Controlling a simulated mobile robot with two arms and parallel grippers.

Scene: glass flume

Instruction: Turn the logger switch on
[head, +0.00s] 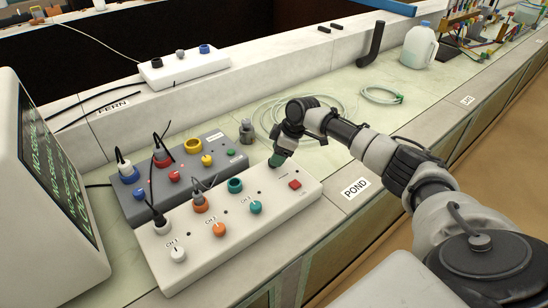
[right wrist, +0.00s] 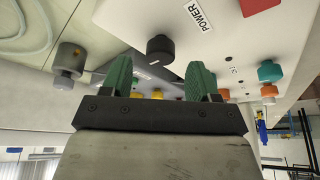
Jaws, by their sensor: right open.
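The white box (head: 205,248) lies on the bench, with a red square switch (head: 295,184), several coloured knobs and ports on top. Which part is the logger switch is not fully clear. In the right wrist view the red part (right wrist: 258,4) is cut by the top edge, beside a "POWER" label (right wrist: 198,14). A black round knob (right wrist: 160,48) on the white box shows between my finger lines. My right gripper (head: 276,161) is open and empty at the box's far right end, its green fingertips (right wrist: 160,66) near that knob. Contact cannot be told. My left gripper is out of view.
A grey box (head: 130,205) with coloured knobs and cables stands behind the white box. A monitor (head: 50,190) is at left. A small grey cylinder (head: 246,132), a coiled hose (head: 290,108) and a jug (head: 419,46) lie farther back. A white strip (head: 185,66) sits on the ledge.

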